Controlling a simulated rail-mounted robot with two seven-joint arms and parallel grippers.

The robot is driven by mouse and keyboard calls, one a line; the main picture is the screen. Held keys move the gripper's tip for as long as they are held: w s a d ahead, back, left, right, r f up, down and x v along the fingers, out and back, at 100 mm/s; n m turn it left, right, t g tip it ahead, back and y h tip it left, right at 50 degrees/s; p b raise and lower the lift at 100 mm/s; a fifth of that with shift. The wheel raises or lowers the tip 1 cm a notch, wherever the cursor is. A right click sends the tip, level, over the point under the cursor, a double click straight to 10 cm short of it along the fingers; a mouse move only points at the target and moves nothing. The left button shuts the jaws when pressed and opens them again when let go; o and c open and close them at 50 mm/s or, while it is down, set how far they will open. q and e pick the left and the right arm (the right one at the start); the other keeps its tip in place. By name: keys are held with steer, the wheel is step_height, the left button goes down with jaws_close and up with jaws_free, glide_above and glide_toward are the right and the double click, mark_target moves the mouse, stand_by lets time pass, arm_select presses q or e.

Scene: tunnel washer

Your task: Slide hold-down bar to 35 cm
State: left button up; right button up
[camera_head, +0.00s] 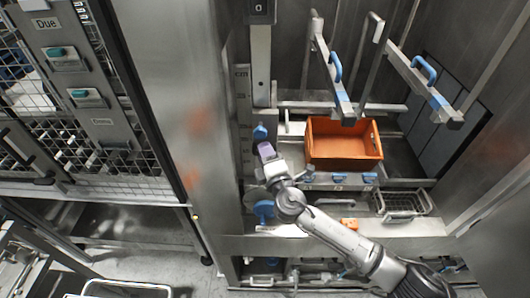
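A grey metal frame with two long bars hangs over the bay at upper right. The nearer-left bar (330,70) and the right bar (420,78) each carry a blue handle; I cannot tell for sure which part is the hold-down bar. A vertical scale marked cm (243,100) runs down the left wall; its numbers are too small to read. My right gripper (267,161) is beside the scale, next to a purple-blue piece (266,150). Whether its fingers are open or closed on that piece is unclear. My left gripper is out of view.
An orange crate (343,162) stands in the bay right of my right gripper. Blue knobs sit on the left wall, above (260,132) and below (264,210) the gripper. A wire basket (405,217) and small orange item (349,223) lie on the lower ledge.

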steer(key=shift+c, duration=0.3)
jaws_close()
steer(key=shift+r, duration=0.1)
steer(key=shift+r, duration=0.1)
step_height(320, 180, up, 10)
steer(key=p, duration=0.7)
steer(key=shift+a+r+p, duration=0.1)
steer(key=shift+r+p, duration=0.1)
steer(key=shift+p, duration=0.1)
steer(key=shift+r, duration=0.1)
steer(key=shift+o, duration=0.2)
jaws_free()
steer(key=shift+s, duration=0.1)
